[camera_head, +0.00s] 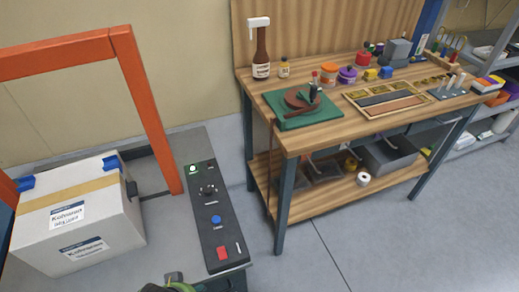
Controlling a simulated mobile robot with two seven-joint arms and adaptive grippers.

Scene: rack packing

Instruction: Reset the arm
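Neither of my grippers shows its fingers in the head view. A small dark piece with green on it pokes in at the bottom edge, left of the middle. It may be part of one of my arms, but too little shows to tell which. Nothing is seen held.
A taped white carton (75,222) sits under an orange frame (147,110) at left. A dark control panel (211,215) with buttons stands beside it. A wooden workbench (335,125) carries a green mat (283,122), a bottle (261,60) and tools. Grey floor is clear between.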

